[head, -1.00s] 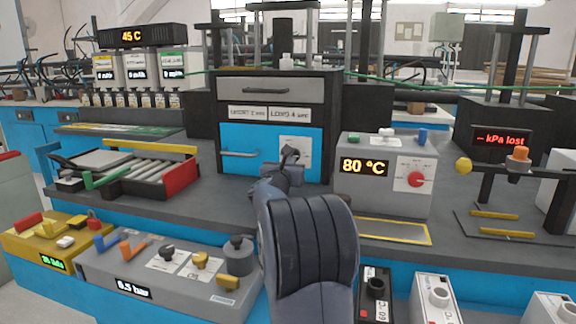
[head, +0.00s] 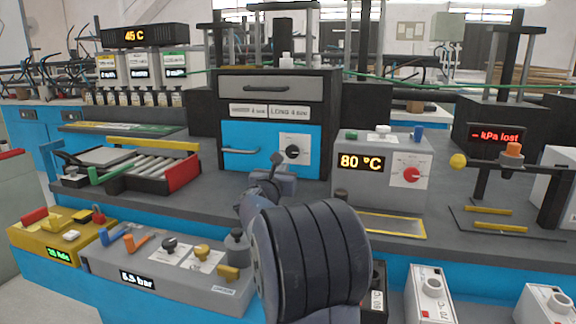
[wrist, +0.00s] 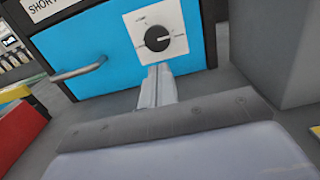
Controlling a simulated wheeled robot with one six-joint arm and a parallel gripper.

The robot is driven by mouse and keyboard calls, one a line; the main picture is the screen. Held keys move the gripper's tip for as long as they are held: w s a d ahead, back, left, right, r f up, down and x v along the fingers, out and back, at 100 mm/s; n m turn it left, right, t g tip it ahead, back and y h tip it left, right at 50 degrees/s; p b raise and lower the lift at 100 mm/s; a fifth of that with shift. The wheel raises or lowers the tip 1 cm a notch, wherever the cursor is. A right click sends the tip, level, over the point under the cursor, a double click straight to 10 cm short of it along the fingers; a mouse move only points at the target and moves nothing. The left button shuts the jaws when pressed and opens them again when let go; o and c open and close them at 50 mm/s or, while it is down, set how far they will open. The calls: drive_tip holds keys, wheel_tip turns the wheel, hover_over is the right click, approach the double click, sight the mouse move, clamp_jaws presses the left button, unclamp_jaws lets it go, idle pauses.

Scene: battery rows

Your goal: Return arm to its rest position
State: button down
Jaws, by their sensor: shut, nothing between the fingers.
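My arm (head: 310,250) rises from the bottom centre of the head view, in front of the bench. My gripper (head: 276,159) is shut and empty, just below and left of the black knob (head: 292,151) on the blue cabinet (head: 247,137). In the wrist view my gripper (wrist: 158,70) shows its two fingers together. They point at the white dial plate, below the black knob (wrist: 157,38). A gap seems to lie between fingertips and knob, but its depth is hard to tell.
A grey box (head: 383,170) reading 80 °C with a red knob stands right of my arm. A roller tray (head: 125,165) is at left. A grey panel (head: 170,270) reading about 6.5 bar lies at front left. A pressure stand (head: 497,140) is at right.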

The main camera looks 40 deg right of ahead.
drive_tip(key=v, duration=0.6)
drive_tip(key=shift+s+a+r, duration=0.1)
drive_tip(key=shift+s+a, duration=0.05)
drive_tip(key=shift+s, duration=0.05)
approach(292, 156)
drive_tip(key=x, duration=0.3)
drive_tip(key=shift+d+r, duration=0.1)
drive_tip(key=shift+d, duration=0.3)
drive_tip(key=shift+x, duration=1.45)
drive_tip(key=shift+w+a, duration=0.1)
drive_tip(key=shift+a, duration=0.1)
